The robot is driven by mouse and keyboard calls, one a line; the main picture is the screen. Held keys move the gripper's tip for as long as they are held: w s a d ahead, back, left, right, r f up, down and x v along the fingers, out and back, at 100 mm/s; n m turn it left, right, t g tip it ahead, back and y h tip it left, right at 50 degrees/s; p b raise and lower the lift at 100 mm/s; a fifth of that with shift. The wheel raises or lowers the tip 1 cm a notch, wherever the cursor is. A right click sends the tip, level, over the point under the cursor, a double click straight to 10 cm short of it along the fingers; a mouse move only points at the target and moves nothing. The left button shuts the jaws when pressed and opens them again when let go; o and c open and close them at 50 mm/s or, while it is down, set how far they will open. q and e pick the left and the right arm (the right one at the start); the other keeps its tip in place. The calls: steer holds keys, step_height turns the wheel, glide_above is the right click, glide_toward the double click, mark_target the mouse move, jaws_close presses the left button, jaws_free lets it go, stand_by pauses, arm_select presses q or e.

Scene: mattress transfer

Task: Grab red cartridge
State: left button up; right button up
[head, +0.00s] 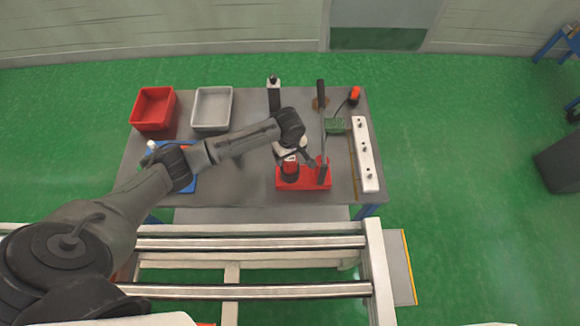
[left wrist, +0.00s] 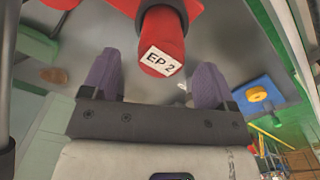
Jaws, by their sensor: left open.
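The red cartridge, a red cylinder with a white label reading "EP 2" (left wrist: 165,35), shows at the top centre of the left wrist view. In the head view the red cartridge (head: 289,171) stands at the red base (head: 310,184) on the table, partly covered by my gripper. My left gripper (head: 297,154) is at the cartridge's upper end. In the left wrist view the left gripper's two grey-purple fingers (left wrist: 157,78) are spread apart, one on each side of the cartridge's labelled end, with gaps between. My right gripper is in neither view.
A tall black lever (head: 321,115) rises beside the red base. A red bin (head: 136,122) and a grey bin (head: 197,122) stand at the table's back left. A white strip with knobs (head: 367,167) lies on the right. The table's front edge (head: 240,198) is clear.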

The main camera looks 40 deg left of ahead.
mark_target(290, 167)
arm_select(q)
steer(key=shift+s+d+f, duration=0.1)
steer(key=shift+d+f, duration=0.05)
steer(key=shift+f, duration=2.55)
steer(key=c, duration=1.1)
